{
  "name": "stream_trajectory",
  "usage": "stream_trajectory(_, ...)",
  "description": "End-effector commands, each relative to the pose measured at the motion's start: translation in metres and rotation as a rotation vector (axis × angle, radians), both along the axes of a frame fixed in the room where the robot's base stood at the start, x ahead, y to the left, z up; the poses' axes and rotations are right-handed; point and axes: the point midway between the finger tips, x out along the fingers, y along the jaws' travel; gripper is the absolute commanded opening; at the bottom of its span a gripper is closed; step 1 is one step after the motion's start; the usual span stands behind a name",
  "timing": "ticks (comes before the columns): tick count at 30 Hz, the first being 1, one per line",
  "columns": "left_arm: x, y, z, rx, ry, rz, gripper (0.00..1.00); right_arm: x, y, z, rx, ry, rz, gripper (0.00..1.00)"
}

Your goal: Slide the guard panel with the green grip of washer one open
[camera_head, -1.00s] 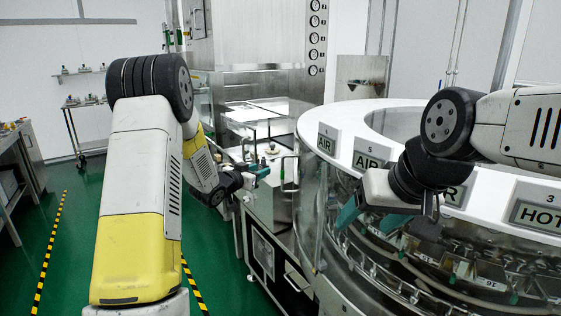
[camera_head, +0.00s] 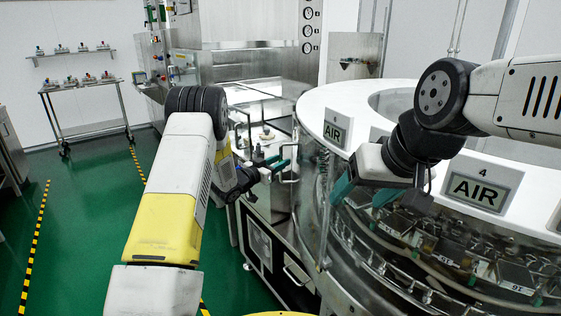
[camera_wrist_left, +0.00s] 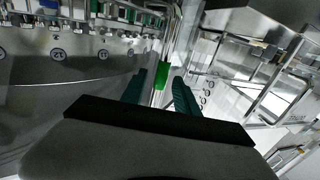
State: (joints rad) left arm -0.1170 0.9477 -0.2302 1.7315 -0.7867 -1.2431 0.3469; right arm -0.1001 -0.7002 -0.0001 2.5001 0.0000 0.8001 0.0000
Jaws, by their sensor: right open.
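The green grip (camera_wrist_left: 161,74) is on a slim upright bar in the left wrist view. My left gripper (camera_wrist_left: 160,88) is open, with one teal finger on each side of the grip and visible gaps. In the head view my left gripper (camera_head: 274,163) is beside the handle bar (camera_head: 292,166) at the washer's left side; the green is mostly hidden there. The clear guard panel (camera_head: 309,185) curves around washer one below its white ring top (camera_head: 318,100). My right gripper (camera_head: 364,194) is open and empty in front of the washer's glass.
A steel cabinet (camera_head: 265,270) stands below the handle. A trolley with small parts (camera_head: 82,100) is at the back left. Green floor (camera_head: 90,230) with striped tape lies free at the left. My right arm hangs over the ring.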

Motion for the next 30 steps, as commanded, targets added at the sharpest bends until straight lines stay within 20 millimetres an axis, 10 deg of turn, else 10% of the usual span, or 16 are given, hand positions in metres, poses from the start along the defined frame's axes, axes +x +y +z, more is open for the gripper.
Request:
stream_trajectory(11, 0.0061, -0.0053, 0.0006, -0.001, -0.001, 0.001, 0.37, 0.0000, 0.0000, 0.0000, 0.000, 0.000, 0.000, 0.69)
stream_trajectory(17, 0.0060, -0.0051, 0.0006, -0.001, -0.001, 0.001, 0.00, 0.0000, 0.0000, 0.0000, 0.000, 0.000, 0.000, 0.69)
stream_trajectory(30, 0.0059, -0.0050, 0.0005, 0.000, 0.000, 0.001, 0.00, 0.0000, 0.0000, 0.0000, 0.000, 0.000, 0.000, 0.69)
